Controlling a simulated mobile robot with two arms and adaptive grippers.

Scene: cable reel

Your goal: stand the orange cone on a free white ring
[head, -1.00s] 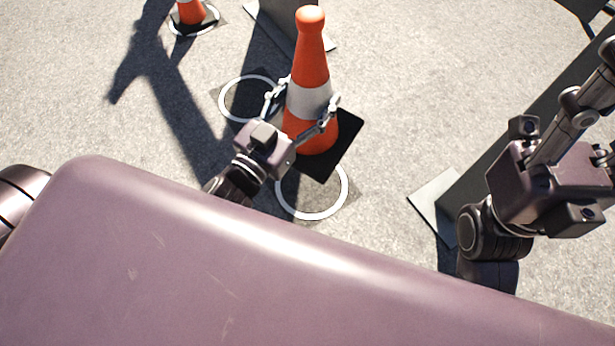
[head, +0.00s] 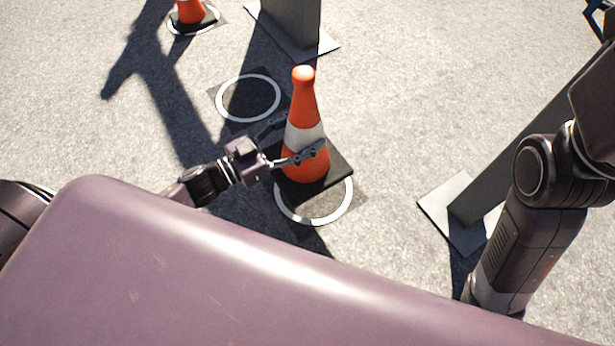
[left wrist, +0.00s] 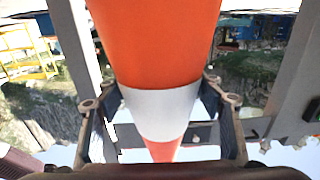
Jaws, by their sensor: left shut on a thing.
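The orange cone (head: 304,110) with a white band and a dark square base is upright in the middle of the head view. My left gripper (head: 298,140) is shut around its body near the white band. In the left wrist view the cone (left wrist: 155,45) fills the middle between the fingers (left wrist: 158,95). The cone's base overlaps the far part of the near white ring (head: 312,221); I cannot tell whether it touches the ground. A second white ring (head: 246,121), behind and to the left, is empty. My right gripper is out of view.
Another orange cone (head: 190,12) stands on a white ring at the top left. A grey post (head: 291,25) on a flat plate stands behind the held cone. Another post (head: 490,190) on a plate stands to the right, near my right arm.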

